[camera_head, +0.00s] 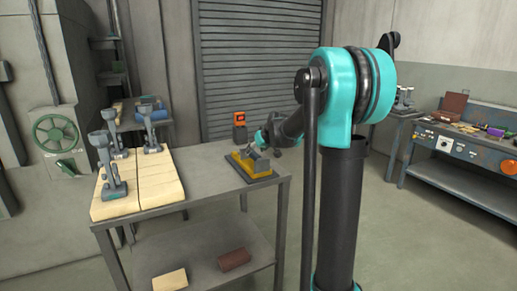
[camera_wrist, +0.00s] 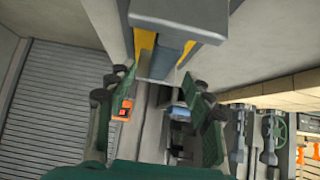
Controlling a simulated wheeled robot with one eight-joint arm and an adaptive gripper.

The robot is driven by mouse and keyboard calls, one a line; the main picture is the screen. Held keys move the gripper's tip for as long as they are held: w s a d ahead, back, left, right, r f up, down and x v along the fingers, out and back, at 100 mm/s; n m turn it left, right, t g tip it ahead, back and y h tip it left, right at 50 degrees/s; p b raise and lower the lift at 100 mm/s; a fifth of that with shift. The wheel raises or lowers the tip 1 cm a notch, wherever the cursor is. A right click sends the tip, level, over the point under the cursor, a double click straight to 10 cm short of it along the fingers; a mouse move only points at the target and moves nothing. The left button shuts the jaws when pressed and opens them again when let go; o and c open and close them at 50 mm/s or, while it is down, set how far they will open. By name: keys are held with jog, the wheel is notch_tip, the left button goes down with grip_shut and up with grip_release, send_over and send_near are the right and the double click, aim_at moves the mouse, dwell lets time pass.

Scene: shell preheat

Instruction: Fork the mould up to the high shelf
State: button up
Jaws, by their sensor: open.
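A block with yellow sides and grey metal parts, which looks like the mould (camera_head: 241,160), sits on a dark base plate on the right end of the grey table's top. My gripper (camera_head: 258,146) is at its upper side in the head view, partly hidden among the grey parts. In the wrist view the green finger pads of my gripper (camera_wrist: 160,108) are spread apart. A grey and yellow body (camera_wrist: 180,22) comes down from the top edge there, its narrow end near the gap. I cannot tell whether they touch. No high shelf is clearly identifiable.
Pale boards (camera_head: 140,185) with several grey clamp-like tools cover the table's (camera_head: 205,160) left part. An orange device (camera_head: 240,127) stands behind the mould. A blue workbench (camera_head: 462,165) stands at right.

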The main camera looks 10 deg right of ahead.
aim_at(254, 152)
jog(key=shift+x, duration=2.1)
grip_shut()
jog(key=shift+r, duration=4)
jog(key=c, duration=0.8)
grip_release()
grip_shut()
